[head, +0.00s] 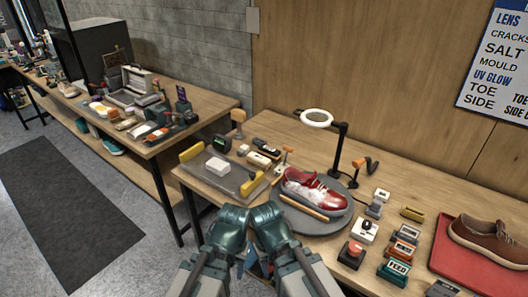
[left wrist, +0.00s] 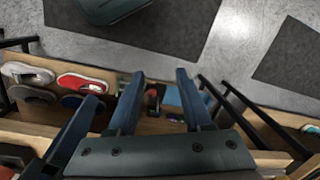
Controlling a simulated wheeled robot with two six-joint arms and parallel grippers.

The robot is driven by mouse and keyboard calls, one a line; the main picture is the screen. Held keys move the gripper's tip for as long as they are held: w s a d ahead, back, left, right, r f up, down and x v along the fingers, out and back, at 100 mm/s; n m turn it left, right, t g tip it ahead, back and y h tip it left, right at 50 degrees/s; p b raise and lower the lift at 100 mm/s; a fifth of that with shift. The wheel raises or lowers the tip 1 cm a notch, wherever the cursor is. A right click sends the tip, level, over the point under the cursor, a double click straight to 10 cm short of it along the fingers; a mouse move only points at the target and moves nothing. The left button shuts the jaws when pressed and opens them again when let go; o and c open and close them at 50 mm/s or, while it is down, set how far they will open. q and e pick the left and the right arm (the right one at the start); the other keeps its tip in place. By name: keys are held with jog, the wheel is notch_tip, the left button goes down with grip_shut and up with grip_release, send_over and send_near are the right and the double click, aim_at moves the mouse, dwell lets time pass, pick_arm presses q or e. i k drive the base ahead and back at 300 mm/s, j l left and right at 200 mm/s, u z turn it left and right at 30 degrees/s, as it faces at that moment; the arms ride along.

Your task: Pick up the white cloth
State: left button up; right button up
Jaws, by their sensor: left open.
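The white cloth (head: 217,166) looks like a small folded pad. It lies on a grey tray (head: 229,183) with yellow ends, at the left part of the near workbench. Both my arms are folded at the bottom middle of the head view, in front of the bench edge and apart from the cloth. My left gripper (left wrist: 160,76) shows in the left wrist view with its two blue fingers spread and nothing between them. That view looks down on shelves and floor; the cloth is not in it. My right gripper is hidden behind my arm in the head view.
A red and white sneaker (head: 313,188) sits on a round grey stand under a ring lamp (head: 317,118). Small blocks and tools crowd the bench around it. A brown shoe (head: 490,240) lies on a red tray at the right. Shoes (left wrist: 83,83) stand on a lower shelf.

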aim_at(219, 167)
jog(key=i+j+z, duration=0.25)
jog(key=z, duration=0.15)
jog(key=i+j+z, duration=0.15)
jog(key=j+z, duration=0.2)
jog(key=i+j+z, duration=0.1)
jog(key=j+z, duration=0.3)
jog(key=j, duration=0.15)
